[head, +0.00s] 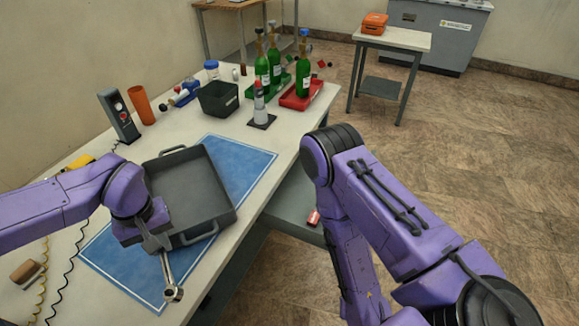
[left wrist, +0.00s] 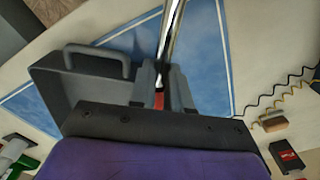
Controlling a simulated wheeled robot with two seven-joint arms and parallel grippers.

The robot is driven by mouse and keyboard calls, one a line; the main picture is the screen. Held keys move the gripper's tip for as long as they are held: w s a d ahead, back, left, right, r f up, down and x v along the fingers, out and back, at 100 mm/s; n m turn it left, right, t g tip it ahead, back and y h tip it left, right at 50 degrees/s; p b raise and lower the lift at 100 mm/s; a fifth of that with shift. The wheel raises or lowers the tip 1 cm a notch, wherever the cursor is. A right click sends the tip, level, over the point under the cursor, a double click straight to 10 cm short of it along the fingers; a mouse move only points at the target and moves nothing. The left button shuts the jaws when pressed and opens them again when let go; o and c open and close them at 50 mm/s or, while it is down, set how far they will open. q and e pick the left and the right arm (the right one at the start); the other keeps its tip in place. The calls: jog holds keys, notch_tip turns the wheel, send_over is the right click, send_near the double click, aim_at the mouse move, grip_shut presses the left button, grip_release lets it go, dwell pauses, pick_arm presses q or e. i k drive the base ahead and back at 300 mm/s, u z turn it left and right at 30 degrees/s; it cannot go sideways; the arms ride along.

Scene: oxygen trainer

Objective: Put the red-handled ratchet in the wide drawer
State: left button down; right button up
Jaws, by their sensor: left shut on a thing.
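My left gripper (head: 152,240) is shut on the red-handled ratchet and holds it at the near edge of the dark tray, over the blue mat. The ratchet's shiny metal head (head: 173,293) points toward the front of the bench. In the left wrist view, the fingers (left wrist: 160,88) close around the red handle (left wrist: 159,101), and the metal shaft (left wrist: 171,30) runs away from them. A grey drawer-like surface (head: 290,205) juts out below the bench's right edge; my right arm partly covers it, so I cannot tell its full shape. My right gripper is out of view.
The dark tray (head: 188,183) lies on the blue mat (head: 240,163). Green bottles (head: 262,70), a black bin (head: 218,98) and an orange cup (head: 141,104) stand farther back. A small red item (head: 314,217) shows by the grey surface. Cords and a brown block (head: 26,271) lie left.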

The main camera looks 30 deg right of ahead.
aim_at(305, 194)
jog(key=z, duration=0.6)
jog(key=i, duration=0.55)
jog(key=z, duration=0.6)
